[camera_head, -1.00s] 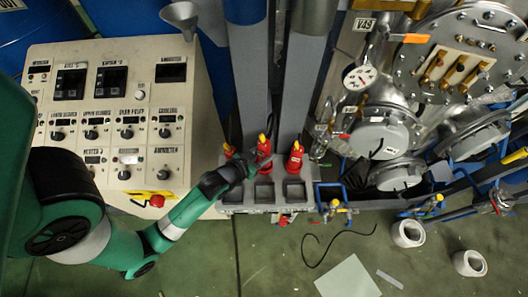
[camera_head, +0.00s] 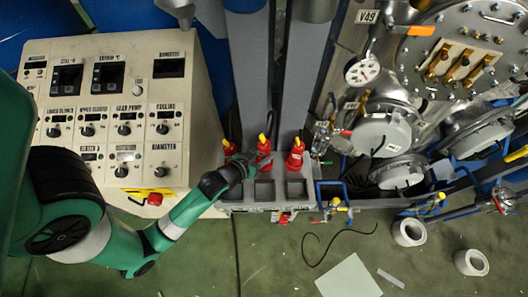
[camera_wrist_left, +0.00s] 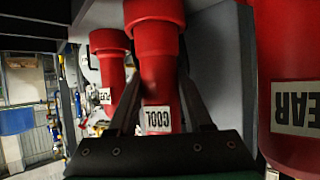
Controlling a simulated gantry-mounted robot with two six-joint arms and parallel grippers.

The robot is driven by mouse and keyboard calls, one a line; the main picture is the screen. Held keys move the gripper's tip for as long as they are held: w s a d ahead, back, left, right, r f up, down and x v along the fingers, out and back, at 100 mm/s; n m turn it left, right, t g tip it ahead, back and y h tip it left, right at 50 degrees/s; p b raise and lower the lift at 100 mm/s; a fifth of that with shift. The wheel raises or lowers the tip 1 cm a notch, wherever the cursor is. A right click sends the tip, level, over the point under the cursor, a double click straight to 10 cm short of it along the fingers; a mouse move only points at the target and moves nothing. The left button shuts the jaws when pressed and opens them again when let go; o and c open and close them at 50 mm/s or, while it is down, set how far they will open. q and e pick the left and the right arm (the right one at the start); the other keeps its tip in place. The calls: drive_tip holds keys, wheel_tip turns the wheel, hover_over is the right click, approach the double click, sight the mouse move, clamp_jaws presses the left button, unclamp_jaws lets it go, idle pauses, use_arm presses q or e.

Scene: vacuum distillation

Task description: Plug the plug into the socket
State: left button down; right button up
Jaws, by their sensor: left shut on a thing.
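Three red plugs stand in a row behind three dark square sockets in the head view: a left plug (camera_head: 230,149), a middle plug (camera_head: 264,148) and a right plug (camera_head: 295,156). The sockets are a left one (camera_head: 234,192), a middle one (camera_head: 264,190) and a right one (camera_head: 296,188). My left gripper (camera_head: 250,164) reaches in from the left, by the left and middle plugs. In the left wrist view its fingers are shut on the red plug labelled COOL (camera_wrist_left: 155,75), seemingly the middle plug. My right gripper is not in view.
In the left wrist view a GEAR plug (camera_wrist_left: 292,80) is close on the right and another red plug (camera_wrist_left: 108,65) stands farther left. A control panel (camera_head: 110,60) is at the left. A metal vessel (camera_head: 465,60) and valves are at the right. A black cable (camera_head: 335,235) lies on the floor.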

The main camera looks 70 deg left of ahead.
use_arm(q)
drive_tip(key=shift+f+b, duration=0.6)
drive_tip(key=shift+f, duration=0.25)
drive_tip(key=shift+c, duration=1.2)
unclamp_jaws()
drive_tip(key=v, duration=1.1)
drive_tip(key=shift+s, duration=0.3)
drive_tip(key=shift+d+r, duration=0.1)
drive_tip(key=shift+d, duration=0.05)
